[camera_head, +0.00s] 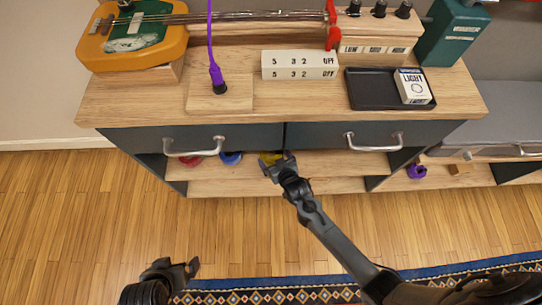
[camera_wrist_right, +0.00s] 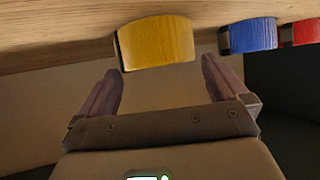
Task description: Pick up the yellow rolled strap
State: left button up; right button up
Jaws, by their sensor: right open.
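The yellow rolled strap (camera_head: 269,157) sits on the shelf under the cabinet's drawers, partly hidden behind my right gripper (camera_head: 277,166). In the right wrist view the yellow strap (camera_wrist_right: 157,42) shows large, just beyond the fingertips. My right gripper (camera_wrist_right: 162,68) is open and empty, its two fingers apart to either side below the strap in the picture. The strap is not between the fingers' visible lengths. My left gripper (camera_head: 188,268) is low at the left of the head view, away from the shelf; its jaw opening is not clear.
A blue strap (camera_head: 231,158) and a red strap (camera_head: 191,160) lie left of the yellow one on the shelf. A drawer handle (camera_head: 194,148) and another handle (camera_head: 374,142) project above. A purple roll (camera_head: 416,171) lies farther right. The wooden floor (camera_head: 110,200) in front is mostly clear.

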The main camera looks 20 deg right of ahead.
aim_at(271, 157)
jog(key=b+x, duration=0.2)
jog(key=x, duration=0.1)
jog(key=shift+w+f, duration=0.1)
jog(key=shift+f, duration=0.2)
jog(key=shift+w+f+b, duration=0.1)
jog(key=shift+w+b, duration=0.25)
jog(key=shift+w, duration=0.1)
jog(key=c, duration=0.8)
